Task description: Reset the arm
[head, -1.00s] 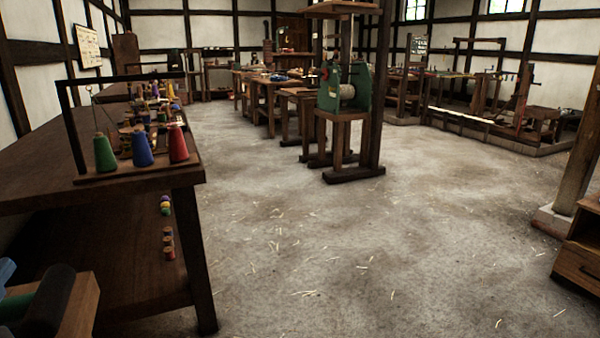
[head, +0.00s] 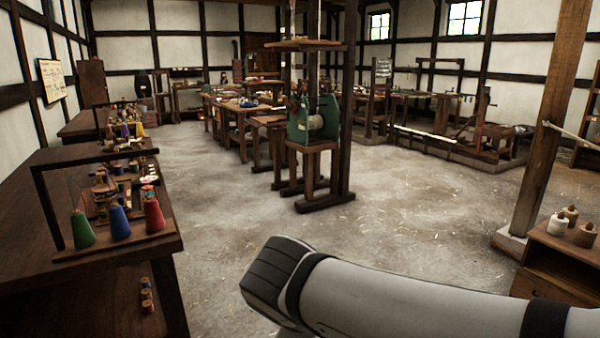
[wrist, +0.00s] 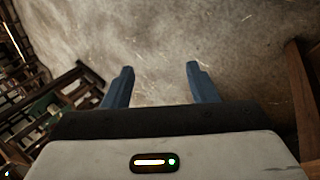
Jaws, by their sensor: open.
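My gripper (wrist: 160,84) shows in the wrist view with its two blue fingers wide apart. Nothing is between the fingers; only the pale, straw-strewn floor (wrist: 170,40) lies beyond them. In the head view my arm reaches in from the lower right, and the gripper itself is not visible there.
A dark table (head: 165,245) at left holds green (head: 82,228), blue (head: 119,222) and red (head: 153,215) cones under a frame. A green machine (head: 312,122) on a wooden stand is mid-room. A post (head: 545,150) and a cabinet (head: 560,262) stand at right. The floor between is open.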

